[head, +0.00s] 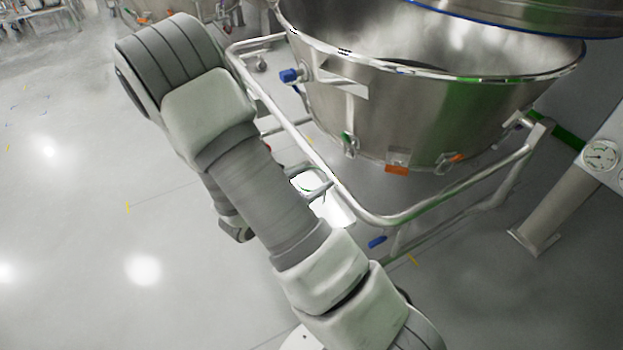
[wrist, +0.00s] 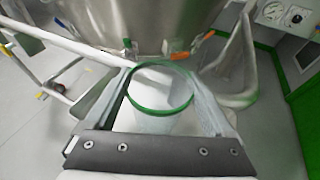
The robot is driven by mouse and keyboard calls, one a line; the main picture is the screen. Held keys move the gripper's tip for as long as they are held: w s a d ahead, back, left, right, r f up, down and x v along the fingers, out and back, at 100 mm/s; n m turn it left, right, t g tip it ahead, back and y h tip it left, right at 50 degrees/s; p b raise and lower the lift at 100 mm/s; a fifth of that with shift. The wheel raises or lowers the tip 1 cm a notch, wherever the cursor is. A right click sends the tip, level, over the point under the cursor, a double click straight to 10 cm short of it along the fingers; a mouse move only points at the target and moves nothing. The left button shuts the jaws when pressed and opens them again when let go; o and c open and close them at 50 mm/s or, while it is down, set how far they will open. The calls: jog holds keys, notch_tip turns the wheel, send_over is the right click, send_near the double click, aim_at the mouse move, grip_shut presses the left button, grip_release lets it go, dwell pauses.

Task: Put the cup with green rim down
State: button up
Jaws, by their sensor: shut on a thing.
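The cup with green rim (wrist: 145,122) is white and sits between the two fingers of my gripper (wrist: 162,72) in the wrist view. My gripper is shut on it, with a finger along each side. Its round green rim faces the wrist camera, and its base is hidden. In the head view, my arm covers most of the gripper; a white piece with a thin green line, probably the cup (head: 309,183), shows just beside the arm, by the cart's rail.
A large steel vessel (head: 430,120) stands in a tubular cart frame (head: 390,218) close beyond my gripper. A post with a gauge (head: 600,156) stands at the right. The grey floor (head: 70,220) at the left is clear. No free tabletop shows near the cup.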

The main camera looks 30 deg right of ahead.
jog(key=o, duration=1)
jog(key=shift+f, duration=0.1)
jog(key=shift+o, duration=0.2)
